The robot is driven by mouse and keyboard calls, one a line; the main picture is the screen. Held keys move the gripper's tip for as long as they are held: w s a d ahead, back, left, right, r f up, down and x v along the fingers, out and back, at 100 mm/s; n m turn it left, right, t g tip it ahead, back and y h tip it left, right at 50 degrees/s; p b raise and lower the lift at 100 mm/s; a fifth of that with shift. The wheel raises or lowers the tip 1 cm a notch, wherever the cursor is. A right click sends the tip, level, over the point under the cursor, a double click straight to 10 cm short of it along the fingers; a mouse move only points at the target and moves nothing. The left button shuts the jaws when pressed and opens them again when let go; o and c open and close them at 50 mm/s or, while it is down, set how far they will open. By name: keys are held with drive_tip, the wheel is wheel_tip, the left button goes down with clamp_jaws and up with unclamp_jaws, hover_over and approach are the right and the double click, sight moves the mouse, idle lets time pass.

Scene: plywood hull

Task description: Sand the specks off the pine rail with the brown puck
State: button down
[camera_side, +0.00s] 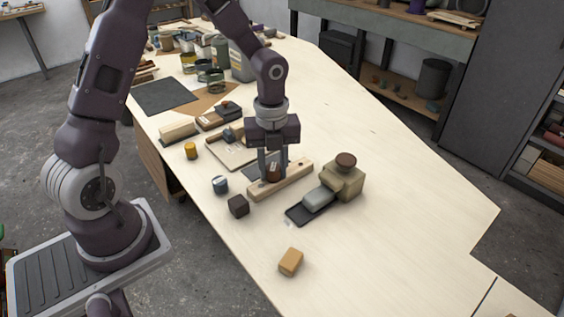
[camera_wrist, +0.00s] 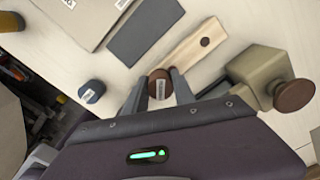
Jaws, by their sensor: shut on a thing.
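The pine rail (camera_side: 294,178) is a pale wooden bar lying on the bench. In the wrist view the rail (camera_wrist: 186,52) runs up and right from my fingers, with one round dark brown spot near its far end. My gripper (camera_side: 272,176) points down over the rail's left-middle part. Small specks cannot be made out; the fingers and puck hide part of the rail.
A tan block with a brown knob (camera_side: 346,160) and a dark tray (camera_side: 297,215) stand close right of the rail. A dark cube (camera_side: 238,206) and a blue-grey cylinder (camera_side: 220,185) sit left. An orange-tan block (camera_side: 290,262) lies in front. The bench's right side is clear.

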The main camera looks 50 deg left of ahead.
sight(304, 161)
drive_tip(key=shift+s, duration=2.75)
drive_tip(key=shift+w, duration=7.3)
drive_tip(key=shift+w+r, duration=0.1)
drive_tip(key=shift+w, duration=0.2)
wheel_tip(304, 161, up, 8)
drive_tip(key=shift+s, duration=0.15)
